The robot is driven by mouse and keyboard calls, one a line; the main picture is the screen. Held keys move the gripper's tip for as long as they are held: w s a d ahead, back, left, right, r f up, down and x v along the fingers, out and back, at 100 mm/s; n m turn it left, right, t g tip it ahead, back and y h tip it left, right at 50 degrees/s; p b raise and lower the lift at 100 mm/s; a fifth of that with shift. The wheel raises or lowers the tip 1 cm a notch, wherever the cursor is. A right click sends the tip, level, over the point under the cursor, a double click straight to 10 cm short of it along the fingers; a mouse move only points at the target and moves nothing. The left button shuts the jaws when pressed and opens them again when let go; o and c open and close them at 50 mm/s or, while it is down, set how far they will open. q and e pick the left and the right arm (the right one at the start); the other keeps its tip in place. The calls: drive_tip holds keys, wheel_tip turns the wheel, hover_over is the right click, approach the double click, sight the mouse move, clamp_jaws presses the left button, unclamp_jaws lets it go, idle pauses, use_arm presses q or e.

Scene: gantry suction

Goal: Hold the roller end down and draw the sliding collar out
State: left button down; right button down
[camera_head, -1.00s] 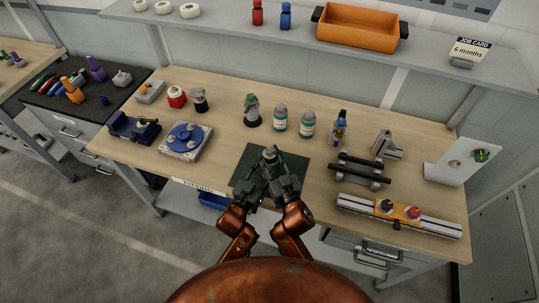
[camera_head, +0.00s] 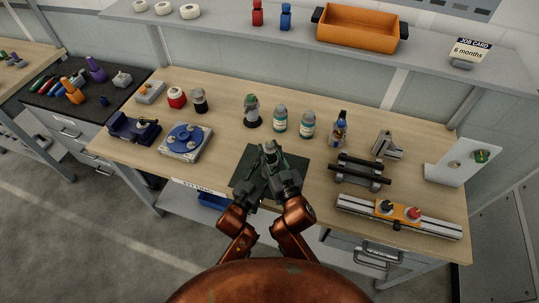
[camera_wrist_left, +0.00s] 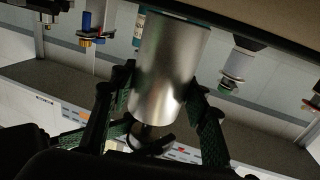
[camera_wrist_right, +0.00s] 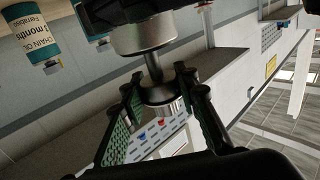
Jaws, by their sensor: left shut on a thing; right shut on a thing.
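A silver cylinder (camera_wrist_left: 170,65) fills the middle of the left wrist view, with a thin shaft and a small flange below it. My left gripper (camera_head: 257,182) is shut on this cylinder, its green-padded fingers on both sides. In the right wrist view a flanged, ribbed collar (camera_wrist_right: 163,98) sits on a shaft (camera_wrist_right: 152,68) that comes out of the silver cylinder (camera_wrist_right: 140,35). My right gripper (camera_head: 280,172) is shut on the collar. In the head view both grippers are close together over the dark mat (camera_head: 297,158) and hide most of the part. I cannot tell which piece is the roller.
A grey stand with a green top (camera_head: 252,112), bottles (camera_head: 280,118) and a blue-topped fixture (camera_head: 186,140) stand behind and left of the mat. Black rollers (camera_head: 362,168) and a rail with an orange carriage (camera_head: 398,212) lie to the right. Bench wood between them is partly clear.

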use_arm(q)
drive_tip(key=shift+f, duration=0.2)
use_arm(e)
drive_tip(key=shift+r, duration=0.95)
drive_tip(key=c, duration=1.9)
unclamp_jaws()
drive_tip(key=shift+c, duration=0.2)
drive_tip(key=o, duration=0.5)
drive_tip(key=shift+f, duration=0.1)
drive_tip(key=shift+f, duration=0.1)
drive_tip(key=shift+s+d, duration=0.1)
drive_tip(key=shift+s, duration=0.1)
use_arm(q)
drive_tip(key=shift+s, duration=0.1)
use_arm(e)
drive_tip(key=v, duration=1.1)
drive_tip(key=shift+s+d, duration=0.1)
drive_tip(key=shift+s, duration=0.2)
